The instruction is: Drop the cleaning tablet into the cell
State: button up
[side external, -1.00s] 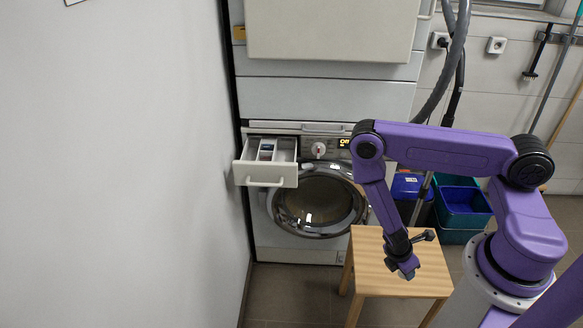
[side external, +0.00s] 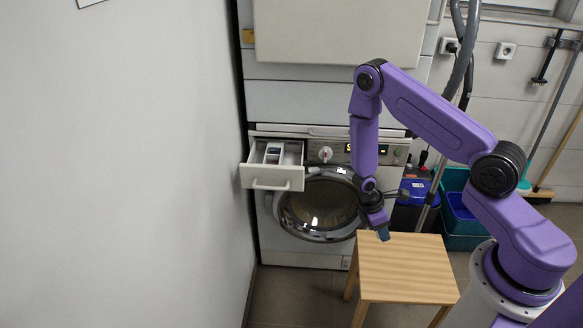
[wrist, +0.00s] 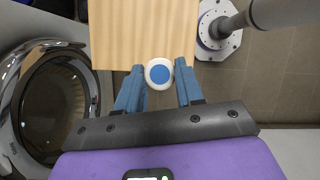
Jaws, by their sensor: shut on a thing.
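The cleaning tablet (wrist: 159,73) is a round white piece with a blue centre. My gripper (wrist: 160,78) is shut on it, with the blue fingers on either side in the wrist view. In the side external view my gripper (side external: 383,235) hangs above the left back part of the stool, and the tablet is too small to make out there. The washer's detergent drawer (side external: 272,178) is pulled open at the upper left of the machine. Its cells (side external: 273,153) show from above, divided by walls, with a blue part in the middle one. My gripper is right of the drawer and lower.
A wooden stool (side external: 408,270) stands in front of the washer with a bare top. The round washer door (side external: 320,207) is below the drawer. A grey wall (side external: 130,180) stands close on the left. Blue and green bins (side external: 462,215) stand at the right.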

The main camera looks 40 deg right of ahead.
jog(key=w+r+m+g+y, duration=0.15)
jog(key=w+r+m, duration=0.3)
jog(key=r, duration=0.55)
jog(key=w+a+r+m+y, duration=0.45)
jog(key=a+r+m, duration=0.45)
jog(key=m, duration=0.3)
jog(key=w+d+f+m+t, duration=0.1)
jog(key=w+d+m+t, duration=0.1)
jog(key=w+m, duration=0.5)
jog(key=w+d+f+m+t, duration=0.1)
jog(key=w+m+t, duration=0.3)
jog(key=w+m, duration=0.4)
jog(key=w+d+f+m+t, duration=0.2)
jog(key=w+f+m+t, duration=0.1)
jog(key=w+m, duration=0.5)
jog(key=shift+w+d+m, duration=0.1)
jog(key=shift+d+m, duration=0.25)
jog(key=shift+m, duration=0.9)
send_near(275, 161)
jog(key=s+f, duration=0.2)
jog(key=shift+s+d+f, duration=0.35)
jog(key=shift+s+d, duration=0.05)
jog(key=shift+w+f, duration=0.1)
jog(key=shift+f, duration=1.5)
